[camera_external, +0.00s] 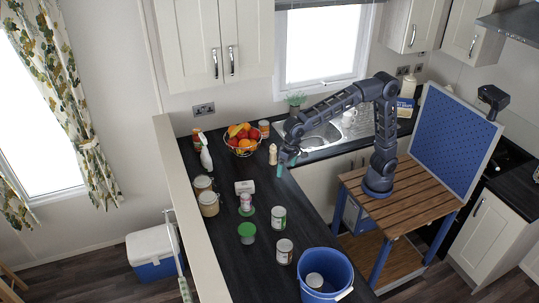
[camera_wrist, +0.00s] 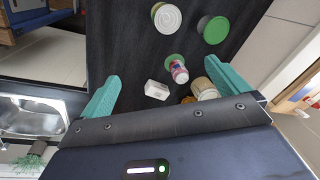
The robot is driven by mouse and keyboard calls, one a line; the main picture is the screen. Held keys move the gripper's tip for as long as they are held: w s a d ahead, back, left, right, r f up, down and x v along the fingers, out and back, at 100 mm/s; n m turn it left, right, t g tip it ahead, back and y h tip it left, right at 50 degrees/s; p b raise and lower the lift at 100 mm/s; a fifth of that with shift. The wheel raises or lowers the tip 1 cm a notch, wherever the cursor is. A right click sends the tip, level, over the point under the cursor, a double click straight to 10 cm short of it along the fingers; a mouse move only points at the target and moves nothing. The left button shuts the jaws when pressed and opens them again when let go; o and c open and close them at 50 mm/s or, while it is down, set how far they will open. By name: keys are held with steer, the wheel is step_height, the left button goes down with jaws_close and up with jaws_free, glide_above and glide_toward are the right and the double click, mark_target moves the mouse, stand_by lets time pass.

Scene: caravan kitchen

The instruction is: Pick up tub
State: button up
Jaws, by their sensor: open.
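A small white tub-like box (camera_external: 245,187) lies on the dark counter; it also shows in the wrist view (camera_wrist: 157,89), between my fingers in the picture but well beyond them. A green-lidded tub (camera_external: 247,231) stands nearer the camera on the same counter and also shows in the wrist view (camera_wrist: 214,30). I cannot tell for sure which of these is the task's tub. My gripper (camera_external: 284,168) is above the counter near the sink, to the right of both and apart from them. Its teal fingers (camera_wrist: 163,72) are spread with nothing between them.
A pink-and-white container (camera_external: 246,201) stands on a green disc beside the white box. Cans (camera_external: 279,217), jars (camera_external: 208,204), a spray bottle (camera_external: 205,153), a fruit basket (camera_external: 241,143) and a blue bucket (camera_external: 326,270) crowd the counter. A sauce bottle (camera_external: 273,154) stands close to my gripper.

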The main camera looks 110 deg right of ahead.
steer(key=w+a+f+m, duration=0.25)
steer(key=w+f, duration=0.45)
steer(key=w, duration=0.5)
steer(key=m+g, duration=0.2)
steer(key=m, duration=0.3)
glide_above(247, 229)
step_height(247, 229, down, 13)
steer(key=shift+d+r, duration=0.1)
steer(key=shift+w+f, duration=0.15)
steer(key=shift+f, duration=0.4)
step_height(247, 229, down, 10)
steer(key=shift+f, duration=0.1)
steer(key=c, duration=0.9)
